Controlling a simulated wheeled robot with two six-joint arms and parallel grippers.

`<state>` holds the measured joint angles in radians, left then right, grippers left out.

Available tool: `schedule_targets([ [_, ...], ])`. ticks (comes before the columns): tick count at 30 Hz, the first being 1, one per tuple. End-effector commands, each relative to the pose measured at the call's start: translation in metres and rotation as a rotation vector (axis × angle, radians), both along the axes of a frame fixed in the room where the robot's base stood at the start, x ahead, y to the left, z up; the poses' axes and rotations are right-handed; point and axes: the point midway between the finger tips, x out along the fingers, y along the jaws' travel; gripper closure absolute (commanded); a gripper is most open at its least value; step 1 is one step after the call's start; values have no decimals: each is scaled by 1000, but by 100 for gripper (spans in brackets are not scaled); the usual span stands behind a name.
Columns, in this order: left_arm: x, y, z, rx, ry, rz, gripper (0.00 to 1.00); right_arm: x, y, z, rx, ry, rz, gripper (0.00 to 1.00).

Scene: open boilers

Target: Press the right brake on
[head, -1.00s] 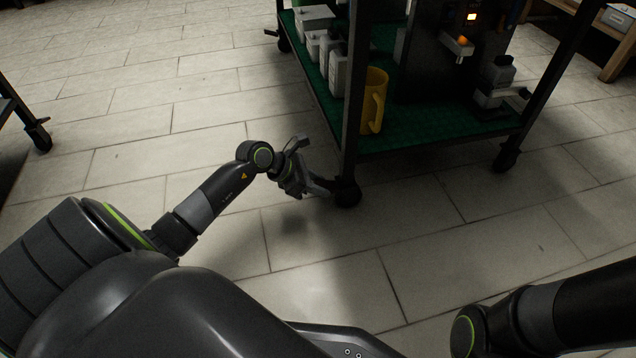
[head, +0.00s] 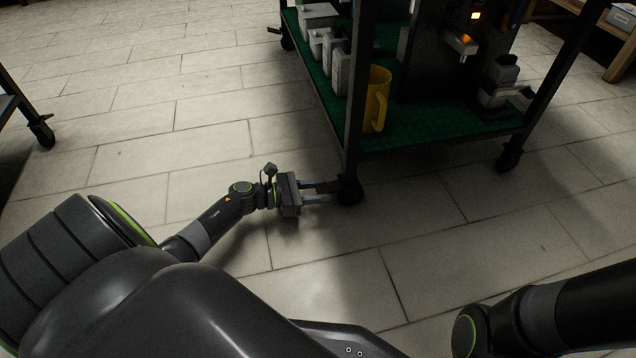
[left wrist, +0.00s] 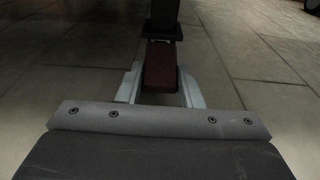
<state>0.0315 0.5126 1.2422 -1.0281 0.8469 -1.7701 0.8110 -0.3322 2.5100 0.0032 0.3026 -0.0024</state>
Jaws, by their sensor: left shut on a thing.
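The brake (head: 329,187) is a small dark reddish pedal sticking out from the caster wheel (head: 351,191) at the near corner of the cart. In the left wrist view the brake (left wrist: 160,68) lies between the two pale fingers. My left gripper (head: 320,192) is low over the floor beside this caster, its fingers pointing right and shut on the pedal. The left gripper also shows in the left wrist view (left wrist: 160,85). I cannot tell whether the pedal is up or pressed down. My right gripper is outside the views; only part of my right arm shows.
The cart has dark posts and a green shelf (head: 440,140) carrying a yellow mug (head: 377,98), several grey containers and a dark machine. Another caster (head: 508,158) stands under its right corner. Another cart's wheel (head: 42,133) is at the far left. The tiled floor between is clear.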

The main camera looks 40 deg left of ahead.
Motion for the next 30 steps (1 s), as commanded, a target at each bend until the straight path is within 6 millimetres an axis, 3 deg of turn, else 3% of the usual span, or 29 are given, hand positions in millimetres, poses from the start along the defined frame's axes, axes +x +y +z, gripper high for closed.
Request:
schedule_targets([
  [12, 2, 0, -9, -88, -102, 1, 90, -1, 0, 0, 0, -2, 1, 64],
  [28, 2, -1, -9, -98, -116, 1, 90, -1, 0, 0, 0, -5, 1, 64],
  [29, 1, -1, -9, -98, -116, 1, 63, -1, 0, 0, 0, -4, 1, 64],
  [30, 2, -1, -9, -98, -116, 1, 58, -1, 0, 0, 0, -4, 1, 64],
])
